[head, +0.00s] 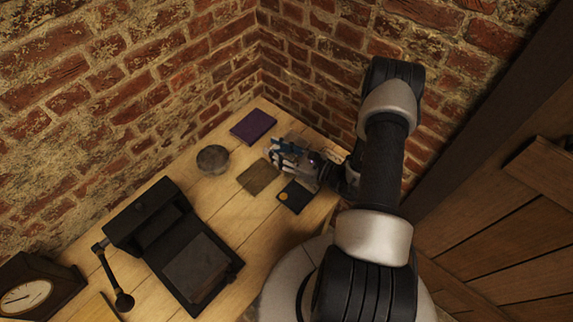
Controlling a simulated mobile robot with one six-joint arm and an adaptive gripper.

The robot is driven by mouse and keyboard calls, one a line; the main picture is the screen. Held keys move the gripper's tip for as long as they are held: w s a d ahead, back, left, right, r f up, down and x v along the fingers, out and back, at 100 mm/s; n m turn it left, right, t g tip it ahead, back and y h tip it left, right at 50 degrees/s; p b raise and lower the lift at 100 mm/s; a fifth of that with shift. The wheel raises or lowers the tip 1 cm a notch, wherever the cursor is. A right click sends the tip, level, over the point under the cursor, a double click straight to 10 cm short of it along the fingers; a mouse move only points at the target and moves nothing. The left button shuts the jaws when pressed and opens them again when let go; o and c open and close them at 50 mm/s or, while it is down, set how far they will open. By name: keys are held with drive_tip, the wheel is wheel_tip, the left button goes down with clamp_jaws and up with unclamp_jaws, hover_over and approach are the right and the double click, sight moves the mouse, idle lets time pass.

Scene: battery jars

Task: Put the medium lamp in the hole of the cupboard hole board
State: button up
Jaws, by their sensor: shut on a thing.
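My gripper (283,155) is low over the wooden table near the brick corner, with my arm reaching in from the right. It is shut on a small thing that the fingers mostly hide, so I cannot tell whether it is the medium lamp. Bluish and pale grey parts show at the fingers. I cannot make out a cupboard hole board or its hole in this view.
On the table (202,200) lie a purple book (253,125), a round grey tin (212,159), a brown square (259,177) and a black square with an orange spot (296,198). A black cranked device (155,222) and a clock (30,297) stand left. Brick walls border the table.

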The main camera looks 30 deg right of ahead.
wheel_tip(320, 180, up, 19)
drive_tip(key=p, duration=0.5)
drive_tip(key=shift+c, duration=0.3)
drive_tip(key=shift+a+r, duration=0.15)
drive_tip(key=shift+a, duration=0.05)
drive_tip(key=shift+h, duration=0.3)
drive_tip(key=a+f+b, duration=0.1)
drive_tip(key=a, duration=0.2)
drive_tip(key=a+f+b, duration=0.1)
drive_tip(key=a+f, duration=0.1)
drive_tip(key=a, duration=0.1)
drive_tip(key=a+f+b, duration=0.1)
drive_tip(key=a, duration=0.2)
drive_tip(key=shift+w+a+f+b, duration=0.2)
drive_tip(key=shift+w+f+b, duration=0.05)
drive_tip(key=shift+b, duration=0.05)
drive_tip(key=shift+s+a+f, duration=0.1)
drive_tip(key=shift+a, duration=0.1)
